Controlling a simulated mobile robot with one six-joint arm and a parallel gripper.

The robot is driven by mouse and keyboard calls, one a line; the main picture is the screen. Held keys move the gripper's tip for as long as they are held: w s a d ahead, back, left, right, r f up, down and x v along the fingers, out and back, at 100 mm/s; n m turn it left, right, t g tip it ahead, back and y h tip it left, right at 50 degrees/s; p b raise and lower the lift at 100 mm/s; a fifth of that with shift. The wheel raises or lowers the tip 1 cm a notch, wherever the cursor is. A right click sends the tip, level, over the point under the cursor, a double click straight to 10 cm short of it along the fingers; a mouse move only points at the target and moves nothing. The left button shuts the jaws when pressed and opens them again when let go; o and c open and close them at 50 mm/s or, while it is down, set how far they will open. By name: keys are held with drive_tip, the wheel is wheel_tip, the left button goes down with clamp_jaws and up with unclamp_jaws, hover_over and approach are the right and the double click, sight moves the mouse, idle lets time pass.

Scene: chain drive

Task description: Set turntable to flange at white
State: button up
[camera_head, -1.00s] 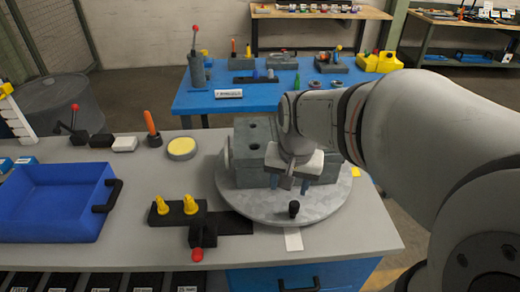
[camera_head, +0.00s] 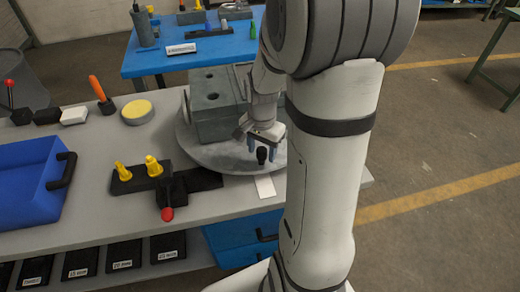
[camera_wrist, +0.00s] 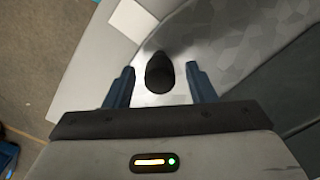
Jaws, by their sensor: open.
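The round grey turntable (camera_head: 225,158) lies on the grey bench and carries a grey block (camera_head: 217,120) with holes in its top. A black upright knob (camera_head: 262,155) stands near the turntable's front rim. A white strip (camera_head: 265,187) lies on the bench just outside that rim, close to the knob. My gripper (camera_head: 264,146) is open at the knob. In the wrist view the knob (camera_wrist: 159,73) stands between the two blue fingers, with gaps on both sides.
A black fixture with yellow pegs (camera_head: 153,168) and a red-tipped lever (camera_head: 167,214) stands left of the turntable. A blue bin (camera_head: 28,190) is farther left. A yellow-topped disc (camera_head: 137,111) lies behind. My arm hides the turntable's right part.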

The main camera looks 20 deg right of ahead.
drive_tip(key=shift+f, duration=0.25)
clamp_jaws()
idle(0.4)
drive_tip(key=shift+a, duration=0.1)
